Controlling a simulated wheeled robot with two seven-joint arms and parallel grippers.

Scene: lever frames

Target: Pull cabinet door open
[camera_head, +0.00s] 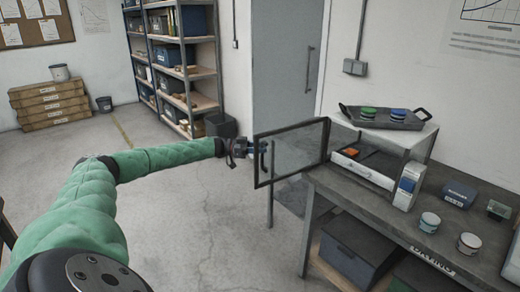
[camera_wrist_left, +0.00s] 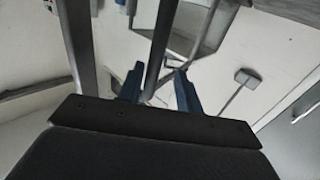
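The cabinet (camera_head: 410,144) is a light box on the workbench. Its dark-framed glass door (camera_head: 295,150) stands swung wide open to the left, past the bench edge. A dark vertical handle (camera_head: 263,158) is on the door near its free edge. My left gripper (camera_head: 248,150) is at this handle. In the left wrist view the two blue fingers (camera_wrist_left: 158,85) are apart. A dark bar (camera_wrist_left: 160,50), seemingly the handle, runs between them with a gap on each side. Contact cannot be made out. My right gripper is not in view.
A tray (camera_head: 385,122) with a green and a blue item lies on the cabinet. An orange item (camera_head: 352,152) shows inside. The floor left of the door is clear.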

